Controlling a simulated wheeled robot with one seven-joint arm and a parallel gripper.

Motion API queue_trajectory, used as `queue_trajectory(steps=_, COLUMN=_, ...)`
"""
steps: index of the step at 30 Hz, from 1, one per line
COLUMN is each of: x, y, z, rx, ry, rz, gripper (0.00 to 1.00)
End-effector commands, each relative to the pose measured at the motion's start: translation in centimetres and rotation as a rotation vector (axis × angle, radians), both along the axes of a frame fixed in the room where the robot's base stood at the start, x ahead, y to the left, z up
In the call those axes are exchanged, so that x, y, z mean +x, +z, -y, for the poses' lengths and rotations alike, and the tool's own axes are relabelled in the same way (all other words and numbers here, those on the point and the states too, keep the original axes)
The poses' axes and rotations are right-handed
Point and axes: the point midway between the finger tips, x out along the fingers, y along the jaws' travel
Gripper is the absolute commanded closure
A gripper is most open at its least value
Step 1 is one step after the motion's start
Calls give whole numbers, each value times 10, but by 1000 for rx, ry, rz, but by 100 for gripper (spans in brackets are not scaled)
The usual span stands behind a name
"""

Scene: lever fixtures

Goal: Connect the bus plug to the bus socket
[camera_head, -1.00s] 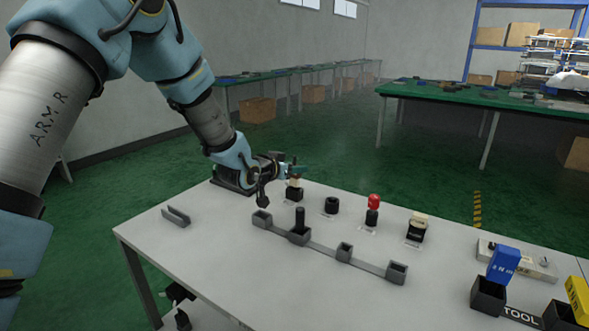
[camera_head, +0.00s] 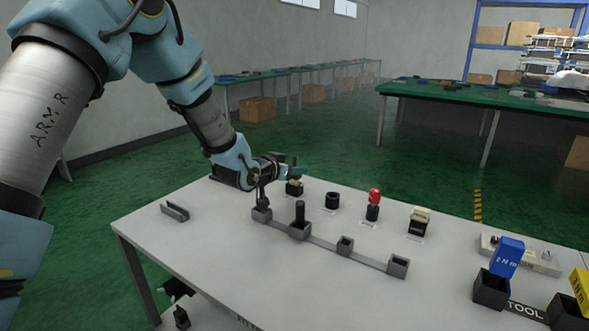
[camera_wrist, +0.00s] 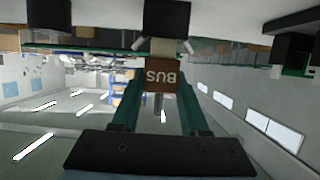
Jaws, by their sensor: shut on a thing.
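The bus plug (camera_wrist: 161,77) is a brown block lettered BUS, upside down in the wrist view. My gripper (camera_wrist: 158,84) is shut on it between two green fingers. A beige part (camera_wrist: 163,47) of the plug points at a black block (camera_wrist: 167,17), which appears to be the bus socket. Whether the plug is seated in it I cannot tell. In the head view my gripper (camera_head: 298,172) is at the table's far left edge, just above the black socket block (camera_head: 294,189). The plug is mostly hidden there by the fingers.
A grey strip with several square holders (camera_head: 320,244) lies in front of my gripper, one holding a black peg (camera_head: 300,212). A black ring (camera_head: 332,200), a red-topped piece (camera_head: 375,197) and a beige-topped block (camera_head: 419,219) stand to the right.

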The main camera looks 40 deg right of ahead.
Motion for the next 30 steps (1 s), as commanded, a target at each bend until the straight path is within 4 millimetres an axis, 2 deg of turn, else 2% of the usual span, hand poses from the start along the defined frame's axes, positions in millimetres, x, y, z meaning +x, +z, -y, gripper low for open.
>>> queue_trajectory(steps=11, x=0, y=-10, z=0, rx=0, ry=0, rz=0, gripper=100)
queue_trajectory(steps=12, x=0, y=-9, z=0, rx=0, ry=0, rz=0, gripper=54)
queue_trajectory(steps=21, x=0, y=-9, z=0, rx=0, ry=0, rz=0, gripper=21)
queue_trajectory(steps=30, x=-1, y=-8, z=-3, rx=1, ry=0, rz=0, gripper=21)
